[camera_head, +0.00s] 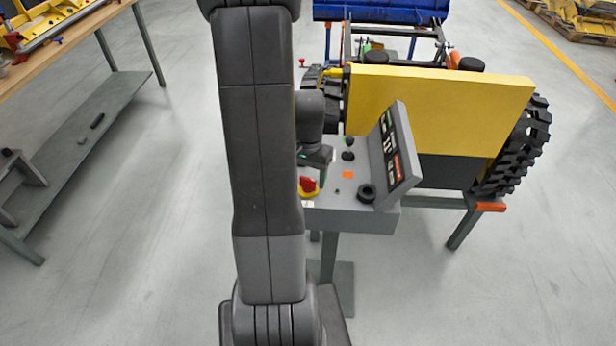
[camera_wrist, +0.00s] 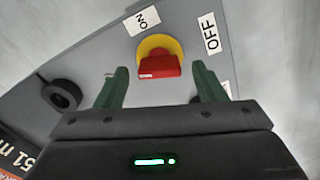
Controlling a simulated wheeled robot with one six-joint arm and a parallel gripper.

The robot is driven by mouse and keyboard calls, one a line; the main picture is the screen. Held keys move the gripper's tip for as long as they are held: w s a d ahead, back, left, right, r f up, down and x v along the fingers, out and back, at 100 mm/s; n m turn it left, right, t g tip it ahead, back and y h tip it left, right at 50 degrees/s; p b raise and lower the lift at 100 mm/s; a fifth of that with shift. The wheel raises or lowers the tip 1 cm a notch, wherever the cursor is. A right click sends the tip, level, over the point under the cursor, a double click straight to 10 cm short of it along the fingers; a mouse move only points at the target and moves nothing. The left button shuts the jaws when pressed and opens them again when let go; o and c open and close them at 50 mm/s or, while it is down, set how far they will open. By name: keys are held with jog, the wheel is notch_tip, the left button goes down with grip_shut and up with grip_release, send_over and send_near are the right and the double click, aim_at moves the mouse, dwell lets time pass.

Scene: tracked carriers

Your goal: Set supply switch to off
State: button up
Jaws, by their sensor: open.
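The supply switch (camera_wrist: 158,62) is a red handle on a round yellow plate, on a grey control box. In the wrist view the red handle lies between the two green fingers of my gripper (camera_wrist: 160,85), just beyond their tips, with no contact visible. An ON label (camera_wrist: 142,19) is at the plate's upper left and an OFF label (camera_wrist: 212,31) to its right. The handle's white-marked end points down in the picture, toward my gripper. In the head view the red switch (camera_head: 308,184) shows just right of my arm; my gripper is open, its fingers (camera_head: 318,158) partly hidden there.
The control box (camera_head: 350,219) stands on a post and carries a black ring (camera_head: 367,194), small knobs and a tilted display panel (camera_head: 396,160). Behind it is a yellow-and-black tracked carrier (camera_head: 436,108). A workbench (camera_head: 75,40) is at left. Open floor lies around the post.

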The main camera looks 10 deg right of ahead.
jog(key=shift+f, duration=0.8)
jog(key=c, duration=1)
jog(key=shift+f+n+b, duration=0.15)
jog(key=shift+n+b, duration=0.45)
jog(key=shift+n, duration=0.1)
jog(key=shift+n+b, duration=0.45)
jog(key=shift+n, duration=0.85)
jog(key=o, duration=1)
